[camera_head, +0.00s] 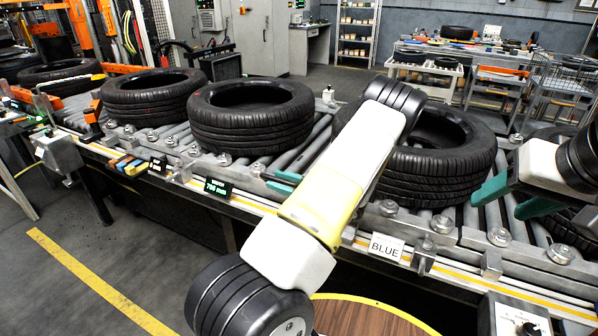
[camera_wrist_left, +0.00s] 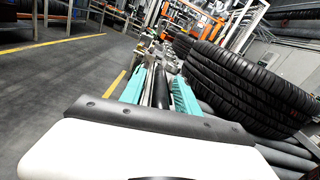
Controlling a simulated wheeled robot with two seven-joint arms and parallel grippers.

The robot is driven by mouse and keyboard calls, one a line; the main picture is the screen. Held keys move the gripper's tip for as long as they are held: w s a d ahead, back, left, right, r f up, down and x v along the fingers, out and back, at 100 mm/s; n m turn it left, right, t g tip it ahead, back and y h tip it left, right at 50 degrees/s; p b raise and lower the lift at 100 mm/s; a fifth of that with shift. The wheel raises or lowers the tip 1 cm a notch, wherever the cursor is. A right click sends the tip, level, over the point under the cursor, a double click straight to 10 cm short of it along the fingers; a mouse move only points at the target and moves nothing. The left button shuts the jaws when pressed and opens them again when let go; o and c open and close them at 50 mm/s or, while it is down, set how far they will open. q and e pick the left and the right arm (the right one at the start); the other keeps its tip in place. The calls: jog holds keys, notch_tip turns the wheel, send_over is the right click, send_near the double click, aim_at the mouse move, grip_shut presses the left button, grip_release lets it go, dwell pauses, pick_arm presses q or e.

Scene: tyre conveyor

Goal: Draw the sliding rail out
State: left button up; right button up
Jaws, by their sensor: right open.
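A metal guide rail (camera_head: 430,230) with round studs runs along the front of the roller conveyor. I cannot tell which part of it slides. My left gripper (camera_head: 284,183) is low at this front edge, partly hidden behind my white and yellow arm. In the left wrist view its teal fingers (camera_wrist_left: 159,90) stand apart on both sides of a narrow grey bar. I cannot tell whether they touch it. My right gripper (camera_head: 515,198) is open at the right, its teal fingers over the rollers near a tyre (camera_head: 440,165), with nothing visible between them.
More tyres lie on the conveyor, including one in the middle (camera_head: 250,118) and one at the left (camera_head: 150,95). A BLUE label (camera_head: 386,247) hangs on the front edge. The floor at front left is clear.

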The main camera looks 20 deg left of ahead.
pick_arm(q)
jog(key=d, duration=0.7)
jog(key=shift+s+d, duration=0.3)
jog(key=shift+d, duration=0.1)
